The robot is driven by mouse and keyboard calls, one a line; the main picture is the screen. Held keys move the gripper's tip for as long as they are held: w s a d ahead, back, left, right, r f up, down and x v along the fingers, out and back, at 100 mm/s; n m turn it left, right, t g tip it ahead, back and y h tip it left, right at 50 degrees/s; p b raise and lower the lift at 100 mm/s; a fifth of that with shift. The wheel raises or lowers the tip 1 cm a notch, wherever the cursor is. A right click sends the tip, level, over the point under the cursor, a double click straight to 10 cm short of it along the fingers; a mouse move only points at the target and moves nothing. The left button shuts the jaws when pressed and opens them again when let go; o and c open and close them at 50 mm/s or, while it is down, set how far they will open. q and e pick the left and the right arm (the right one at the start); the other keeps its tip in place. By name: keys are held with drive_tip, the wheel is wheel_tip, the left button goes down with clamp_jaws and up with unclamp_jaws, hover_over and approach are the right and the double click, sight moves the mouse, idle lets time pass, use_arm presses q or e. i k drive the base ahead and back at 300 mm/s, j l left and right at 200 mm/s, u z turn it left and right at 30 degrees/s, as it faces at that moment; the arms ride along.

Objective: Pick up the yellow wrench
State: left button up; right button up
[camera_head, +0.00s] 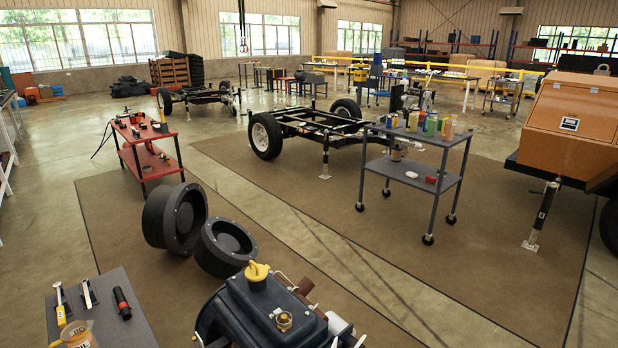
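A grey table (133,332) stands at the bottom left. On it lies a long tool with a yellow lower part and a pale upper end (61,305). It may be the yellow wrench, but it is too small to tell its exact kind. To its right lie a pale and dark tool (89,294) and a black and red cylindrical tool (122,303). A yellowish round container (78,335) is cut off by the bottom edge. Neither of my grippers is in view.
A dark engine-like machine with a yellow cap (257,272) stands right of the table. Two black wheels (175,218) stand behind. A red cart (150,160), a grey cart (412,175) with bottles, and a trailer frame (325,128) stand farther off. Brown mat (375,260) lies open at the right.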

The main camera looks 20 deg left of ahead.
sight(58, 286)
drive_tip(key=u, duration=2.35)
drive_tip(key=i+j+z, duration=0.15)
drive_tip(key=j, duration=0.35)
drive_tip(key=i+j+z, duration=0.2)
drive_tip(key=j, duration=0.3)
drive_tip(key=j+z, duration=0.15)
drive_tip(key=j, duration=0.35)
drive_tip(key=i+j+z, duration=0.15)
drive_tip(key=j, duration=0.25)
drive_tip(key=i+j+z, duration=0.2)
drive_tip(key=j, duration=0.25)
drive_tip(key=j+z, duration=0.15)
drive_tip(key=j, duration=0.25)
drive_tip(key=j+z, duration=0.15)
drive_tip(key=j, duration=0.3)
drive_tip(key=i+j+z, duration=0.1)
drive_tip(key=j, duration=0.2)
drive_tip(key=i+j+z, duration=0.15)
drive_tip(key=j+z, duration=0.1)
drive_tip(key=j, duration=0.3)
